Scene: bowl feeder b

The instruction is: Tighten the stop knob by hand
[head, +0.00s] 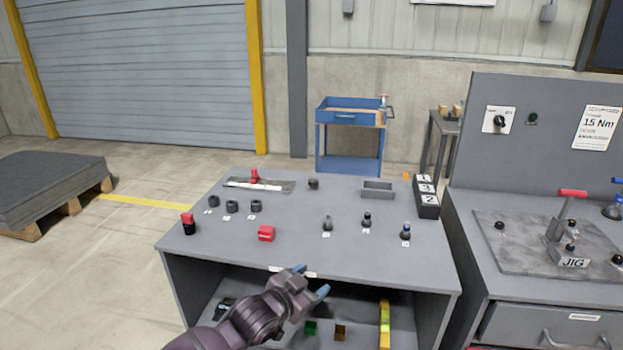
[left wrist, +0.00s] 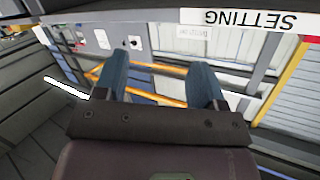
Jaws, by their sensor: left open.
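My left gripper (head: 311,280) is open and empty at the front edge of the grey bench, with its blue fingertips apart. In the left wrist view its two blue fingers (left wrist: 160,80) are spread with nothing between them. No thing is clearly marked as the stop knob. A dark round knob (head: 313,184) sits at the back middle of the bench, well beyond my gripper. Other black knobs (head: 499,225) show on the jig plate at the right. My right gripper is not in view.
A jig (head: 545,245) with a red-handled clamp is at right.

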